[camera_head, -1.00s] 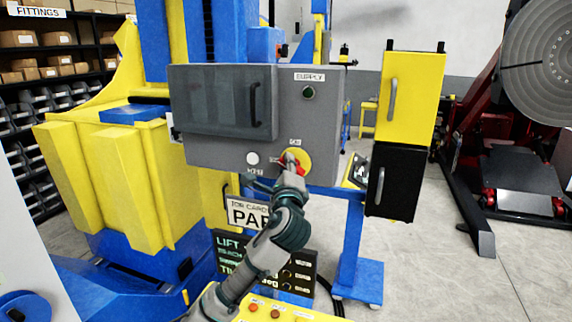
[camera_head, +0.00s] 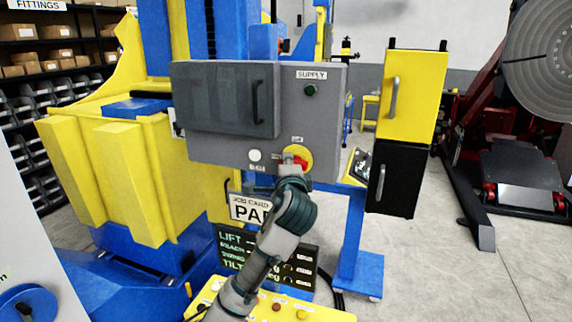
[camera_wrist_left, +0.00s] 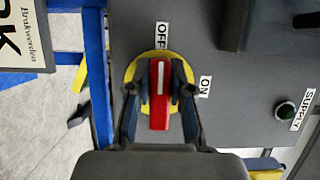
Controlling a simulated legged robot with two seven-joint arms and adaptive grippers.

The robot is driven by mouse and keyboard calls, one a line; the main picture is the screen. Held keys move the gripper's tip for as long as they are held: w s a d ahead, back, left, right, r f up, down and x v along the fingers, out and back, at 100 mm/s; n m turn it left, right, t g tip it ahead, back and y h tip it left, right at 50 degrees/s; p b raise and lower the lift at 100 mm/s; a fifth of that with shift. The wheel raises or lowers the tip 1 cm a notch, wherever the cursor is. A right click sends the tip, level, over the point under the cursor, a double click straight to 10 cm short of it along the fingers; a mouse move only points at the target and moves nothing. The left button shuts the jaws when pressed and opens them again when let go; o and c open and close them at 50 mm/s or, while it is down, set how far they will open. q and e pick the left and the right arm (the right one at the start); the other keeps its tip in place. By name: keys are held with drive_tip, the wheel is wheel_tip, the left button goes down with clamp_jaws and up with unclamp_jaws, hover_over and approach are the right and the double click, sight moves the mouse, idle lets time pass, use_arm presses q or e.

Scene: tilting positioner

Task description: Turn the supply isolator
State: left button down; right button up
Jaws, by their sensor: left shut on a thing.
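The supply isolator is a red handle (camera_head: 297,161) on a round yellow plate (camera_head: 304,153), low on the right of the grey cabinet front (camera_head: 225,143). My left gripper (camera_head: 291,168) reaches it from below. In the left wrist view, the left gripper (camera_wrist_left: 161,85) has one finger on each side of the red handle (camera_wrist_left: 160,105) and is shut on it. The handle's white mark points at the OFF label (camera_wrist_left: 161,36); the ON label (camera_wrist_left: 205,86) is a quarter turn away. My right gripper is not in view.
The green supply lamp (camera_head: 310,90) is above the isolator, and a white round button (camera_head: 255,155) is to its left. A job card (camera_head: 250,208) and a lettered panel (camera_head: 232,248) are below. A yellow box (camera_head: 412,95) stands to the right.

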use_arm(q)
drive_tip(key=shift+w+d+f, duration=0.1)
drive_tip(key=shift+f, duration=0.25)
drive_tip(key=c, duration=1)
unclamp_jaws()
drive_tip(key=shift+c, duration=0.2)
drive_tip(key=shift+w+d, duration=0.2)
drive_tip(key=shift+d, duration=0.05)
drive_tip(key=shift+r, duration=0.1)
drive_tip(key=s+d, duration=0.1)
drive_tip(key=s, duration=1)
drive_tip(key=shift+s, duration=0.4)
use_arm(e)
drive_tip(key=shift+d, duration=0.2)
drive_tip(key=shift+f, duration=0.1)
